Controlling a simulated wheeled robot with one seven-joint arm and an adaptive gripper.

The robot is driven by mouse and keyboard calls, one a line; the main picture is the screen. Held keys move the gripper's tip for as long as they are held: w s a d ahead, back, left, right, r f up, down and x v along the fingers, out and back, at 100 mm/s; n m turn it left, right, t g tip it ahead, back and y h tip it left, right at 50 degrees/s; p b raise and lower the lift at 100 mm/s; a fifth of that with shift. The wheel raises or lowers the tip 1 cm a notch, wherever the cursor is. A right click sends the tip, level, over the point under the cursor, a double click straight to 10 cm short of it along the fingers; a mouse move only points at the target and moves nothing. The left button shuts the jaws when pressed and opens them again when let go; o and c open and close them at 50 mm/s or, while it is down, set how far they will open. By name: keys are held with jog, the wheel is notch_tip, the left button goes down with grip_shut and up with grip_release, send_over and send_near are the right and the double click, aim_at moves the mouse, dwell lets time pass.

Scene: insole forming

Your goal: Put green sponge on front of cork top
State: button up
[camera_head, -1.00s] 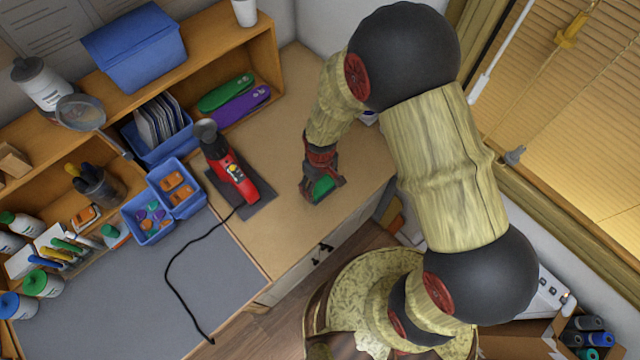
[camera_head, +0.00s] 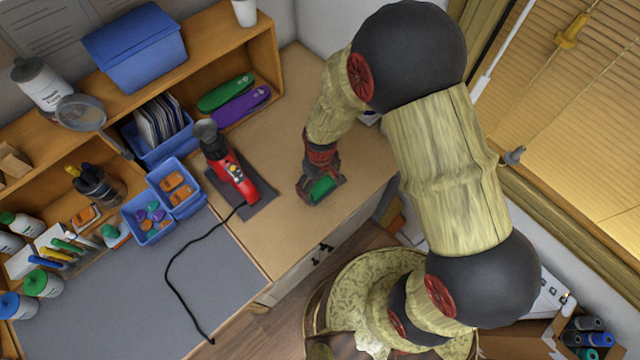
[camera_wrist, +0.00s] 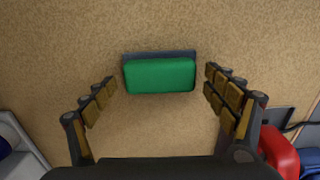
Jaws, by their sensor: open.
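The green sponge (camera_head: 321,188) is a small green block with a dark backing. In the wrist view the sponge (camera_wrist: 160,76) lies on the tan, speckled cork top (camera_wrist: 150,25), between and slightly ahead of my fingers. My gripper (camera_wrist: 160,95) is open, with a gap between each finger and the sponge. In the head view my gripper (camera_head: 320,187) is over the cork top (camera_head: 265,218), near its front edge, and partly covers the sponge. I cannot tell its exact height above the surface.
A red heat tool (camera_head: 236,180) rests on a dark pad left of my gripper; its black cord runs over the grey mat (camera_head: 120,290). Blue bins (camera_head: 175,188) hold small parts. Green and purple insoles (camera_head: 243,103) lie in the wooden shelf. Cork around the gripper is clear.

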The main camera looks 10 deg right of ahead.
notch_tip(320, 180, up, 11)
jog(key=shift+r+p, duration=0.2)
jog(key=shift+p, duration=0.1)
notch_tip(320, 180, up, 8)
jog(key=m+t, duration=0.1)
send_over(320, 185)
jog(key=d, duration=0.3)
jog(key=s+d+r+m+t, duration=0.1)
jog(key=d+r, duration=0.1)
jog(key=r, duration=0.3)
jog(key=s+d+r+m+t, duration=0.1)
jog(key=s+d+r, duration=0.1)
jog(key=r, duration=0.3)
jog(key=s+d+r+m+t, duration=0.2)
jog(key=s+d+r, duration=0.3)
jog(key=s+r, duration=0.5)
jog(key=shift+d+r+m+t, duration=0.15)
jog(key=shift+m+t, duration=0.15)
jog(key=shift+m, duration=0.6)
notch_tip(320, 185, down, 13)
jog(key=b, duration=1.3)
jog(key=shift+w, duration=0.1)
jog(key=shift+c, duration=0.7)
